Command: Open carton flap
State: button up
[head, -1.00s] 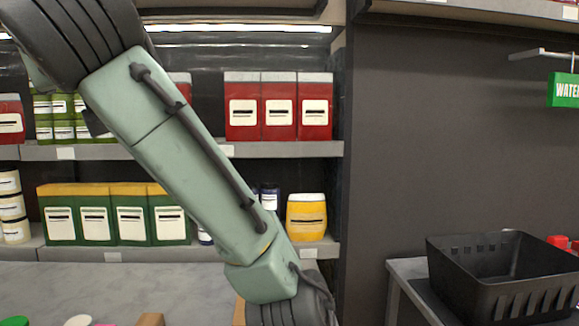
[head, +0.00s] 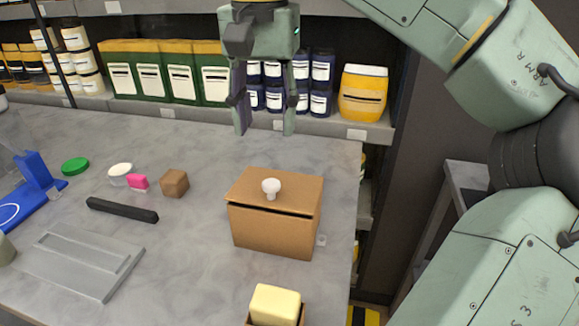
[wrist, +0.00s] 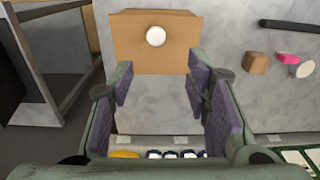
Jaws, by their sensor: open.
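The carton (head: 272,233) is a brown box on the grey table, right of the middle in the head view. Its top flap (head: 300,190) looks closed, with a thin dark gap along the front edge. A white round knob (head: 271,187) stands on the flap. In the wrist view the flap (wrist: 185,30) and knob (wrist: 156,36) show at the top, beyond the fingers. My gripper (head: 264,130) is open and empty, fingers pointing down, above and behind the carton in the head view. It also shows in the wrist view (wrist: 160,90), apart from the carton.
A pale yellow block (head: 275,305) sits in a holder in front of the carton. A brown cube (head: 174,183), a black bar (head: 122,210) and a grey tray (head: 80,262) lie to the left. Shelves with green packs (head: 165,75) and dark jars (head: 321,80) stand behind.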

aim_at(271, 182)
jog(key=f+b, duration=0.1)
jog(key=f, duration=0.2)
jog(key=f+b, duration=0.1)
jog(key=f, duration=0.3)
jog(key=f+b, duration=0.1)
jog(key=f, duration=0.3)
jog(key=shift+s+d, duration=0.2)
jog(key=shift+s, duration=0.05)
jog(key=shift+c, duration=0.4)
grip_shut()
